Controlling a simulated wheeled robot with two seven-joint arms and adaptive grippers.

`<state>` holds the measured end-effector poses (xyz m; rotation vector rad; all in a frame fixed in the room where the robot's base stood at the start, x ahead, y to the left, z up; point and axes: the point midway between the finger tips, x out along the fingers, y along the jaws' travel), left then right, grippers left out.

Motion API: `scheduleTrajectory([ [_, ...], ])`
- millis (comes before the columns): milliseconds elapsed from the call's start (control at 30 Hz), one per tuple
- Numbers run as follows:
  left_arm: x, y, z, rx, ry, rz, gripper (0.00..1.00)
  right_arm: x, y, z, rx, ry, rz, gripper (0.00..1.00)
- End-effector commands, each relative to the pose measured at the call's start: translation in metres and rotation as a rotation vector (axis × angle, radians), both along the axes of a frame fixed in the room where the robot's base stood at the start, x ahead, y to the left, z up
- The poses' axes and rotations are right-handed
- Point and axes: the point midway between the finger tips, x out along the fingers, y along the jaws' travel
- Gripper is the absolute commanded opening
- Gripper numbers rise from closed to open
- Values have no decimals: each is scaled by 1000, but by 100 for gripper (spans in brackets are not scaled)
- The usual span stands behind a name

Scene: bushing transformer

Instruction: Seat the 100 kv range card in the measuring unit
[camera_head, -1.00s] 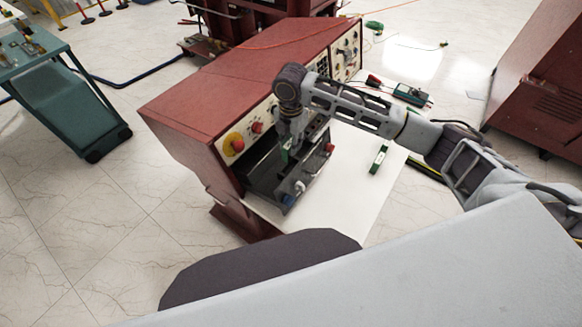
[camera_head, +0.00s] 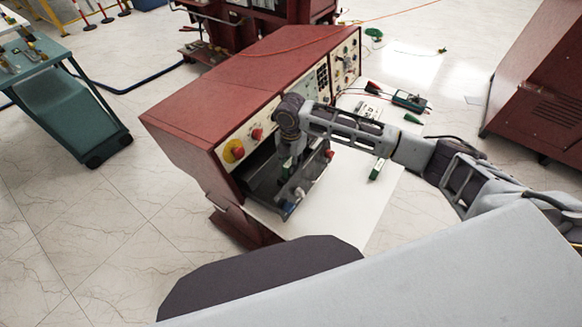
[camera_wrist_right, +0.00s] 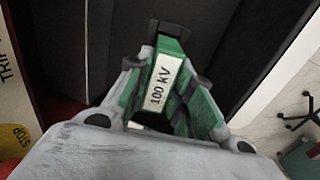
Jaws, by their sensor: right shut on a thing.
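My right gripper (camera_head: 287,165) is low over the open bay at the front of the red console. In the right wrist view, the gripper (camera_wrist_right: 166,76) is shut on the 100 kV range card (camera_wrist_right: 162,85), green with a white label reading "100 kV" and a dark end. The measuring unit (camera_head: 268,188) is the dark open-topped tray in the bay, with knobs and posts along its front edge. The gripper hides most of the card in the head view. I cannot tell whether the card touches a slot. My left gripper is not in view.
A white worktop (camera_head: 345,205) extends in front of the console (camera_head: 215,85). A green and white piece (camera_head: 377,170) lies on it, with a meter (camera_head: 409,101) and leads farther back. The console's panel carries a yellow-and-red knob (camera_head: 234,151).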

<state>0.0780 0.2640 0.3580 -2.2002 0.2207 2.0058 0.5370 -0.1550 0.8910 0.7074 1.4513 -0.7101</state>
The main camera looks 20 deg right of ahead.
Motion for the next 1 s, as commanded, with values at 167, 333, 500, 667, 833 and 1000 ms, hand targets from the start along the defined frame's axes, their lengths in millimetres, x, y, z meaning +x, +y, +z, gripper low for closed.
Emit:
scheduleTrajectory([
  [167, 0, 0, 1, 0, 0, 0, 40, -1, 0, -19, 0, 4, 1, 0],
  [333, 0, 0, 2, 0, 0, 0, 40, -1, 0, -31, 0, 0, 1, 0],
  [500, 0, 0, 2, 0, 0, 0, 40, 0, 0, -32, 0, 0, 1, 0],
  [667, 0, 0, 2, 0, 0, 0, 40, 0, 0, -32, 0, 0, 1, 0],
  [833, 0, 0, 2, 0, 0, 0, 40, 0, 0, -34, 0, 0, 0, 28],
  [1000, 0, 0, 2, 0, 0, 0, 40, 0, 0, -34, 0, 0, 0, 44],
])
